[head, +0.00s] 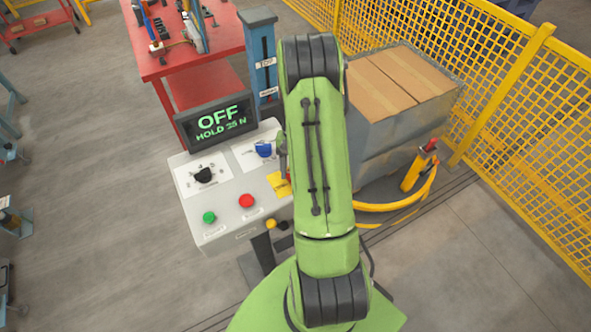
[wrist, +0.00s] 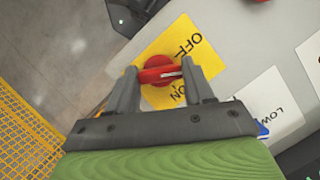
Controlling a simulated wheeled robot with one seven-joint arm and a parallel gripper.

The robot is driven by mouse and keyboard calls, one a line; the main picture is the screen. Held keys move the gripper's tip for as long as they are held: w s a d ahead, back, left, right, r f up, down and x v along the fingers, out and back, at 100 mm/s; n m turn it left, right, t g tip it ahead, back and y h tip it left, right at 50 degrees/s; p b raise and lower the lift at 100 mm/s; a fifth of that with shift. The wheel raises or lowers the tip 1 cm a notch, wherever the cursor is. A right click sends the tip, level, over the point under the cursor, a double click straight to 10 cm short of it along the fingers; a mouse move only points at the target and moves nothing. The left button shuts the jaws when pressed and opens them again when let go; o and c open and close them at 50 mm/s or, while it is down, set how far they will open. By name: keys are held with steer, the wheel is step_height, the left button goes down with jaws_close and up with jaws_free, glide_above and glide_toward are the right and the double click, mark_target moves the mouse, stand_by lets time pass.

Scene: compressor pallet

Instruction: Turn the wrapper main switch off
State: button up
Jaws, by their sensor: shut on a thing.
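The wrapper main switch is a red rotary knob (wrist: 158,71) on a yellow plate (wrist: 178,38) with OFF and ON printed on it. My gripper (wrist: 161,73) is shut on the knob's handle, one finger at each end. A white mark on the handle lies near the right finger, between the two words; I cannot tell its exact setting. In the head view the yellow plate (head: 277,183) shows at the right edge of the grey control panel (head: 225,218), and my arm hides the knob. The display (head: 217,121) reads OFF and a HOLD line in green.
The panel also bears a black knob (head: 203,175), a blue knob (head: 263,149), a red button (head: 246,200) and a green button (head: 209,217). A wrapped pallet of boxes (head: 400,85) and yellow mesh fence (head: 530,110) stand right. A red workbench (head: 185,62) stands behind.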

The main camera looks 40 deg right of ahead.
steer(key=n+h, duration=0.1)
steer(key=n, duration=0.2)
steer(key=n+g+h+b, duration=0.1)
steer(key=n, duration=0.2)
steer(key=shift+w+a, duration=0.1)
steer(key=shift+a, duration=0.1)
steer(key=shift+n, duration=0.4)
steer(key=o, duration=1)
steer(key=shift+o, duration=0.2)
steer(key=v, duration=1.5)
steer(key=shift+w+r+p, duration=0.3)
steer(key=shift+w+p, duration=0.05)
steer(key=shift+p, duration=0.1)
steer(key=shift+a, duration=0.15)
